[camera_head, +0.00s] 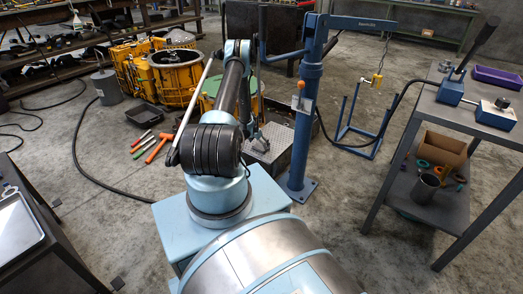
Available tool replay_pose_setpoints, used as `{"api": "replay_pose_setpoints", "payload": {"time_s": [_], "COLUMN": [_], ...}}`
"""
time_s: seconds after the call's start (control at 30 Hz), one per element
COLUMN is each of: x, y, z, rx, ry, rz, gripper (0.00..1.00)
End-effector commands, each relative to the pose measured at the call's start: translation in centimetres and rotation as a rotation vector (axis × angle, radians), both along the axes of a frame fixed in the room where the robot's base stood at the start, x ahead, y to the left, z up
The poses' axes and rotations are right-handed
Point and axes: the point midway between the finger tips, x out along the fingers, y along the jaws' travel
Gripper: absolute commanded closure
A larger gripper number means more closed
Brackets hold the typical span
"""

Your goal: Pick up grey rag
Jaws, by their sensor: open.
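I cannot make out a grey rag anywhere in the head view. My arm rises from its light blue base and bends at the elbow. Its far part runs down behind the raised link. My gripper (257,138) shows small at its end, open, partly hidden by my own arm, beside the blue post. I see nothing held in it, though the fingers are too small to show detail.
A blue crane post (304,125) stands just right of my arm. A bench (485,122) with a lever pump (452,88) and purple tray (497,77) is at right. Yellow housings (176,78) and loose tools (158,148) lie beyond. A metal tray (18,235) is at left.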

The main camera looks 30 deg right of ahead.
Motion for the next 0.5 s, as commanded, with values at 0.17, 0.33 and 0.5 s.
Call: {"api": "replay_pose_setpoints", "payload": {"time_s": [0.17, 0.33, 0.5], "x": [0.2, 0.3, 0.3], "y": [-0.7, -0.9, -0.9], "z": [-1.7, -2.2, -2.2], "rx": [0.0, 0.0, 0.0], "ry": [0.0, 0.0, 0.0], "rz": [-0.001, -0.001, 0.0], "gripper": [0.0, 0.0, 0.0]}}
